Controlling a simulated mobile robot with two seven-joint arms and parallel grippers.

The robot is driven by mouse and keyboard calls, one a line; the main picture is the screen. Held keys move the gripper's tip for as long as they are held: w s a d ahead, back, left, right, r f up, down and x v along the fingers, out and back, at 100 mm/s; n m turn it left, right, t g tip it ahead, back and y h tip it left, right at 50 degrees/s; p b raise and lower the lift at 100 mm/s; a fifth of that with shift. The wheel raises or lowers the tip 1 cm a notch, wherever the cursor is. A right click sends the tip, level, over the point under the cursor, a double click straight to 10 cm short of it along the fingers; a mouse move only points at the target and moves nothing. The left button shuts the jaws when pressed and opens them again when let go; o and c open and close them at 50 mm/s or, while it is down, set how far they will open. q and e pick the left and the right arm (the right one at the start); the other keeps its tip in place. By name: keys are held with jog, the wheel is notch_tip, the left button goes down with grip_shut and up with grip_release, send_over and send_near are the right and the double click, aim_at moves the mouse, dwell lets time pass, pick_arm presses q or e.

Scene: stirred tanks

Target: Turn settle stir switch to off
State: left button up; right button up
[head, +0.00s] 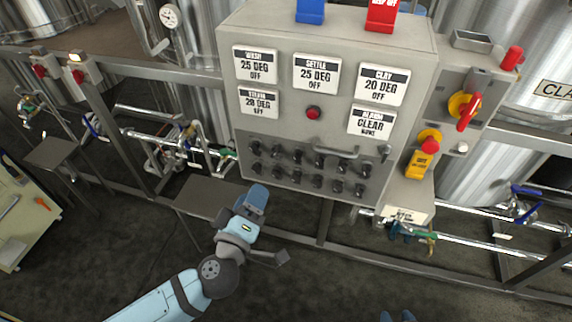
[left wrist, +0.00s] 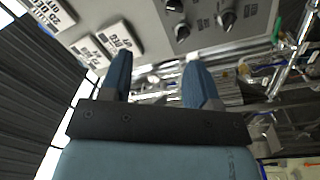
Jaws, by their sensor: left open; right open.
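The control box (head: 335,45) carries a plate of several black switches (head: 305,170) in two rows on its lower front. Their labels are too small to read, so I cannot tell which is the settle stir switch. A sign (head: 317,72) above reads SETTLE 25 DEG OFF. My left gripper (head: 257,196) is below the left part of the switch plate, apart from it. In the left wrist view my left gripper (left wrist: 158,78) is open and empty, with black knobs (left wrist: 226,20) beyond its fingers. My right gripper (head: 397,316) shows only its blue fingertips, apart, at the bottom edge.
A bar handle (head: 336,152) and a red lamp (head: 313,113) are on the box front. A red and yellow rotary switch (head: 465,108) and an emergency button (head: 429,145) are to the right. A grey shelf (head: 205,196) and frame rails lie behind the left arm. Open floor lies in front.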

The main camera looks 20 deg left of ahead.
aim_at(274, 155)
pick_arm(q)
jog(key=shift+n+g, duration=0.4)
jog(key=w, duration=0.4)
jog(key=w+f, duration=0.1)
jog(key=w, duration=0.9)
jog(key=shift+d+f+b, duration=0.15)
jog(key=shift+d+b, duration=0.15)
jog(key=c, duration=0.9)
